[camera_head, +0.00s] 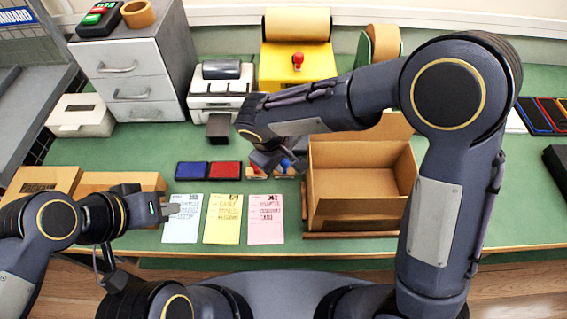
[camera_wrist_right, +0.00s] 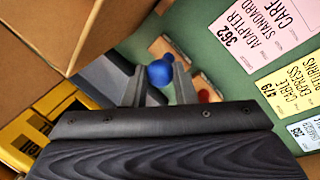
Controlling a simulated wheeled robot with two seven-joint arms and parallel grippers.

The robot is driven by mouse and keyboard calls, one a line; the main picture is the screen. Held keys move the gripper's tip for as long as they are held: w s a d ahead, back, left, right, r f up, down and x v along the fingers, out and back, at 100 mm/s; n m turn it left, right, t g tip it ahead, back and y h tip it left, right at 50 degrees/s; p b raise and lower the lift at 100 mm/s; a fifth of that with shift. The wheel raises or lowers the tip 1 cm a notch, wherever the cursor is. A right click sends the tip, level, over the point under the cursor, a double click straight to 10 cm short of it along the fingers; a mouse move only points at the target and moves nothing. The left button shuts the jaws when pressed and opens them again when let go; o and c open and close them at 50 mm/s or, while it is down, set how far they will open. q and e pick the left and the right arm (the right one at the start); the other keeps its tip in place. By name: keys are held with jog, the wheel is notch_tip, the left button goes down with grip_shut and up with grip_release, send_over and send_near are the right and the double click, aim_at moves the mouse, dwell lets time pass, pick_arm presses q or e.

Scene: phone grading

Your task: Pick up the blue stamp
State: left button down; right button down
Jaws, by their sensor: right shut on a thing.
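The blue stamp shows its round blue knob (camera_wrist_right: 160,73) between the two fingertips of my right gripper (camera_wrist_right: 160,88) in the right wrist view. The fingers are shut on it. In the head view the blue stamp (camera_head: 286,163) is a small blue spot under my right gripper (camera_head: 280,166), mostly hidden by the hand. Whether its base is clear of the wooden stand (camera_head: 293,173) cannot be seen. My left gripper (camera_head: 172,209) is over the left end of the white sheet, away from the stamp; its jaw gap is not clear.
An open cardboard box (camera_head: 405,218) stands just right of my right gripper. A red knob (camera_wrist_right: 204,95) is close beside the blue one. Blue and red ink pads (camera_head: 208,163) lie left. White, yellow and pink sheets (camera_head: 222,232) lie in front. A yellow machine (camera_head: 270,76) stands behind.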

aim_at(282, 163)
jog(key=shift+r, duration=0.5)
jog(key=shift+v, duration=1.25)
jog(key=s+a+r+b, duration=0.2)
jog(key=s+a+r, duration=0.6)
jog(key=s+r, duration=0.1)
jog(key=shift+s+a+r, duration=0.3)
jog(key=shift+s+a, duration=0.1)
jog(key=shift+s, duration=0.15)
